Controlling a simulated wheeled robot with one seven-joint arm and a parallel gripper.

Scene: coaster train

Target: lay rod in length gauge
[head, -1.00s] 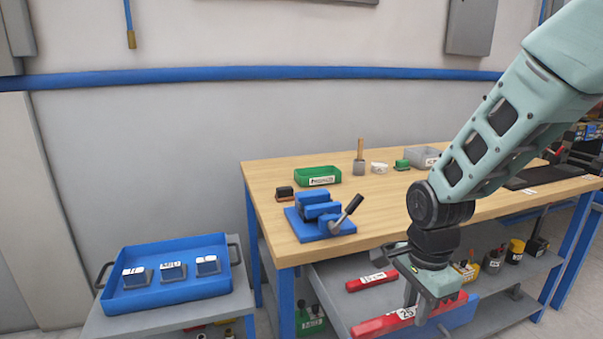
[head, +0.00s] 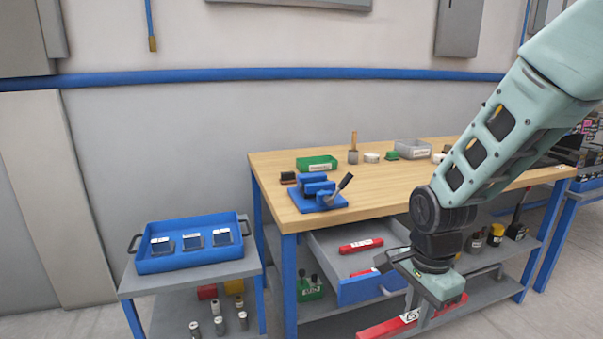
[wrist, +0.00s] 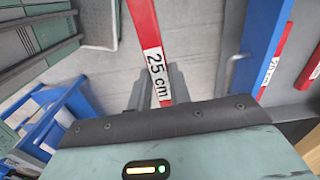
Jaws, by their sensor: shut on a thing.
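My gripper (head: 418,308) is shut on a long red bar (head: 376,330) with a white "25 cm" label. The bar hangs in the air in front of the open drawer. Two more red pieces lie in the drawer: one (head: 360,245) with a white label, and one (head: 364,272) partly hidden by the drawer front. I cannot tell which red piece is a rod and which is a gauge.
The drawer's blue front (head: 362,291) sticks out of the wooden workbench (head: 400,195). A blue clamp (head: 318,192) with a lever and a green bin (head: 316,163) stand on top. Left is a cart with a blue tray (head: 190,263) holding several labelled blocks. Open floor lies in front.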

